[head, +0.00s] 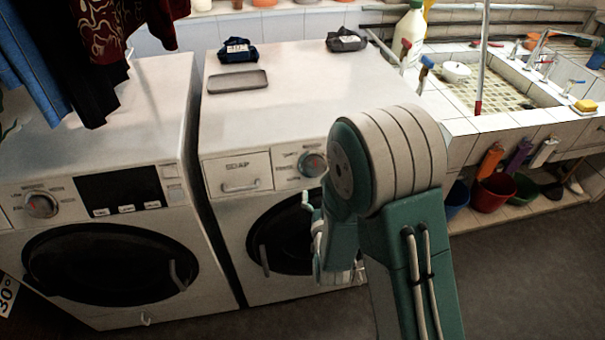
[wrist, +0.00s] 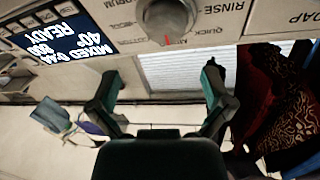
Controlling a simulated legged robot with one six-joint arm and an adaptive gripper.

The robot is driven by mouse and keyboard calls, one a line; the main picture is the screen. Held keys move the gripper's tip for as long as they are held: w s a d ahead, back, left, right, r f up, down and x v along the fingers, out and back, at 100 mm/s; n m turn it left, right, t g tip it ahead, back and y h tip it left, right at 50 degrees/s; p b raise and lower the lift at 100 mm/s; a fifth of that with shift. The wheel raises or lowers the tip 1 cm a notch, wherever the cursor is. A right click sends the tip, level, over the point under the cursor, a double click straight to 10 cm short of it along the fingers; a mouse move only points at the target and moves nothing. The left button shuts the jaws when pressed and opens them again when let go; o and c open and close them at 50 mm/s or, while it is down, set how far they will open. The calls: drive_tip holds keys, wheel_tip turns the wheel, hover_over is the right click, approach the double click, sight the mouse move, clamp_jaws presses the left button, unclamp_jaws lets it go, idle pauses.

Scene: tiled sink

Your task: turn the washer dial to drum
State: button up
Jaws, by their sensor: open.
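The right washer's dial (head: 313,164) is a round silver knob beside the soap drawer. In the wrist view the dial (wrist: 167,18) is at the top, partly cut off by the frame edge. A red mark on its rim points down in that picture. The word DRUM, partly cut off, is to its left, RINSE to its right and QUICK at lower right. My gripper (wrist: 162,75) is open and empty, its fingers spread below the dial in the picture and apart from it. In the head view my arm hides much of the gripper.
A lit display (wrist: 68,38) is left of the dial. The soap drawer (head: 243,173) adjoins the dial in the head view. The left washer (head: 98,120) stands close by. Hanging clothes (head: 85,45) are at upper left, and a tiled sink (head: 500,90) is at right.

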sight(314, 170)
drive_tip(key=w, duration=0.3)
drive_tip(key=w+a, duration=0.1)
drive_tip(key=w, duration=0.2)
drive_tip(key=w+a, duration=0.1)
drive_tip(key=w, duration=0.3)
drive_tip(key=shift+a+f, duration=0.2)
drive_tip(key=shift+f, duration=0.05)
drive_tip(key=c, duration=0.9)
